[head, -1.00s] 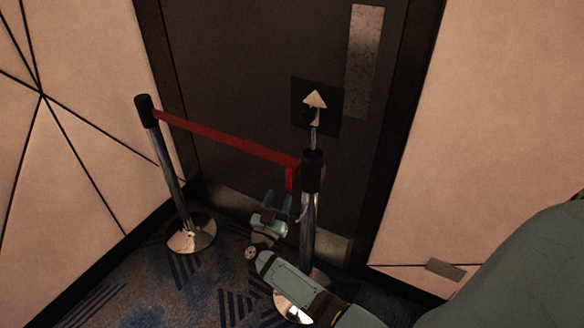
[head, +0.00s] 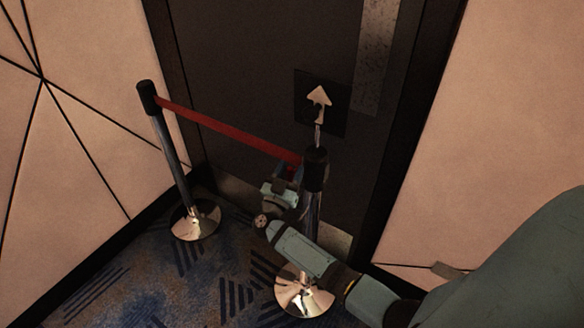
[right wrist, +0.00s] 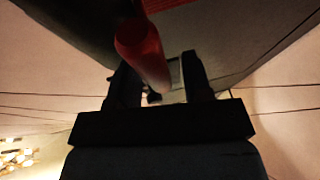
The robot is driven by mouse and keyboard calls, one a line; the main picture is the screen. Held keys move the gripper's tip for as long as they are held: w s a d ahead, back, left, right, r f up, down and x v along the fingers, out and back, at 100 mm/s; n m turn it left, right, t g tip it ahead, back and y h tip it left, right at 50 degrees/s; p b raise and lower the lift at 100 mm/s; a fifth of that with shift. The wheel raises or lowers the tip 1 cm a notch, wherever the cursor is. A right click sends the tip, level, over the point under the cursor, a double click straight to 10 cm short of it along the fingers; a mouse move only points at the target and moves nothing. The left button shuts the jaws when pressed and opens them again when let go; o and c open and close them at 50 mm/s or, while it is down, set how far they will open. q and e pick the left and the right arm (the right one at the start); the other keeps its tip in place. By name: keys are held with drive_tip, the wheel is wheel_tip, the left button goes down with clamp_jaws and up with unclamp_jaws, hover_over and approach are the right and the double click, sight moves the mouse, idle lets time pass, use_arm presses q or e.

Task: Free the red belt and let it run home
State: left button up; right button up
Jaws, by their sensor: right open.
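The red belt (head: 230,130) runs from the black head of the left post (head: 148,97) to the black head of the right post (head: 315,168). My right gripper (head: 287,170) is just left of the right post's head, at the belt's end, and covers most of the red piece there. In the right wrist view, a rounded red piece (right wrist: 143,50) reaches down between my two dark fingers (right wrist: 160,78), which stand apart. I cannot tell whether they touch it. More red belt (right wrist: 172,5) shows at the top. My left gripper is out of view.
Shiny round bases (head: 304,290) stand on the patterned carpet (head: 150,285). Pale walls rise on both sides. My right forearm passes in front of the right post.

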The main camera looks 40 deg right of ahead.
clamp_jaws()
